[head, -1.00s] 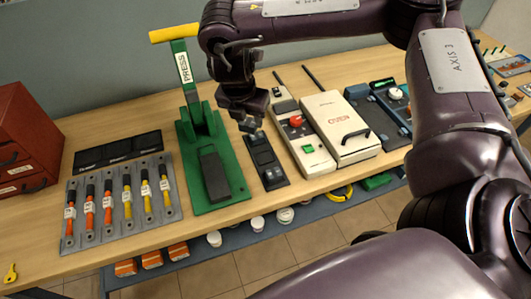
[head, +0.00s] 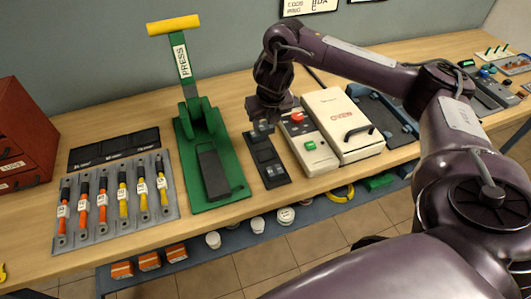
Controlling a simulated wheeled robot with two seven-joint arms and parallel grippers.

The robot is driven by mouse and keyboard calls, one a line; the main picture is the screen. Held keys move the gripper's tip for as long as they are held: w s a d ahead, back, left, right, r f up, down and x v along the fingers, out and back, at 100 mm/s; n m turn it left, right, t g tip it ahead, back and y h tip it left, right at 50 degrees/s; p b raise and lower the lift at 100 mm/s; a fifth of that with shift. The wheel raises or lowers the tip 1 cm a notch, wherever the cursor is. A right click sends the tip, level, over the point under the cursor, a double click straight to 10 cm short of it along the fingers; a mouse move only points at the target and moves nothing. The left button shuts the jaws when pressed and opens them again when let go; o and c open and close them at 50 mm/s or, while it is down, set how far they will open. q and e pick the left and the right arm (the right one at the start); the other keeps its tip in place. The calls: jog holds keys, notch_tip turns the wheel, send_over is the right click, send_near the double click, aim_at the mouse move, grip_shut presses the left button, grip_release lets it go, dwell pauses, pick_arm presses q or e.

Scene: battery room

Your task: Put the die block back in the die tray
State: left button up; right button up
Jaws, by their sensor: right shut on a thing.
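The die tray (head: 267,160) is a narrow dark tray with several recesses, lying on the bench just right of the green press. My right gripper (head: 262,124) is over the tray's far end, pointing down. It is shut on a small grey die block (head: 263,129), mostly hidden between the fingers. I cannot tell whether the block touches the tray or hangs just above it. My left gripper is not in view.
The green press (head: 223,192) stands close to the tray's left. A control box with a red knob (head: 310,147) and the white oven (head: 341,122) stand close to its right. A grey rack of colored-handled tools (head: 118,200) lies further left.

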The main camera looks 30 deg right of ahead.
notch_tip(320, 180, down, 7)
jog(key=b, duration=0.2)
jog(key=shift+b, duration=0.35)
notch_tip(320, 180, down, 3)
jog(key=shift+a+b, duration=0.1)
jog(key=shift+b, duration=0.85)
jog(key=shift+f, duration=0.45)
jog(key=shift+r, duration=0.1)
jog(key=o, duration=1.2)
jog(key=shift+c, duration=0.2)
